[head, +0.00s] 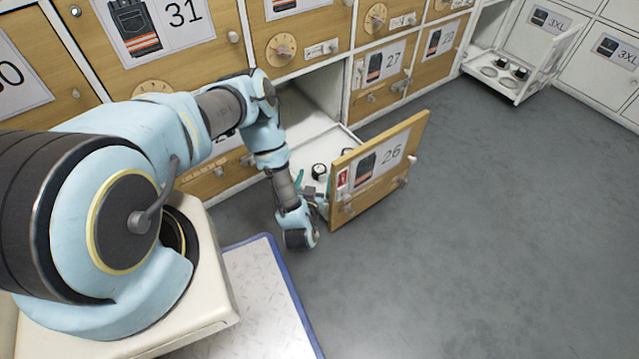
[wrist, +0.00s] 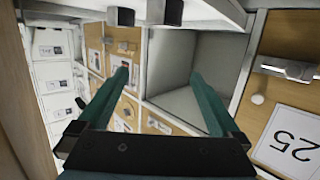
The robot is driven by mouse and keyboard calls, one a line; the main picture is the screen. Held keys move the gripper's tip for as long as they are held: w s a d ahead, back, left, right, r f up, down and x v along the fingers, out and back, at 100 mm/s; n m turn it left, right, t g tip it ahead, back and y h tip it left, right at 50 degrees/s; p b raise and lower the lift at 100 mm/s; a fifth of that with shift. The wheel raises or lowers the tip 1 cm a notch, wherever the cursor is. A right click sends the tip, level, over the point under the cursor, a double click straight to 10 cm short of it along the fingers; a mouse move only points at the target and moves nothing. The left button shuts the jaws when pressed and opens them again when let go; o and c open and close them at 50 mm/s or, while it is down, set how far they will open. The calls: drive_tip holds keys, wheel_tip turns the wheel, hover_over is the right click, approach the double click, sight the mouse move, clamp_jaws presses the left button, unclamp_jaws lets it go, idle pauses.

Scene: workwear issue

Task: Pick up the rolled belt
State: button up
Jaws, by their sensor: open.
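My gripper (head: 309,188) is low at the drawer's left front corner, close to the nearer roll. In the wrist view my gripper (wrist: 159,74) has its two green fingers spread wide, with nothing between them. I cannot make out a belt for sure in the wrist view, and I cannot tell whether the fingers touch the drawer.
A second open drawer (head: 497,86) at the back right holds more dark round items. Closed numbered wooden lockers (head: 160,35) line the back. A blue-edged pale mat (head: 262,290) lies by my base. The grey floor (head: 480,230) to the right is clear.

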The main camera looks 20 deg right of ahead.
drive_tip(key=b, duration=0.3)
approach(319, 171)
drive_tip(key=shift+w+d, duration=0.45)
drive_tip(key=shift+b+x, duration=1.95)
drive_tip(key=shift+x, duration=1.8)
drive_tip(key=shift+a+f, duration=0.1)
drive_tip(key=shift+c, duration=0.4)
drive_tip(key=c, duration=1.2)
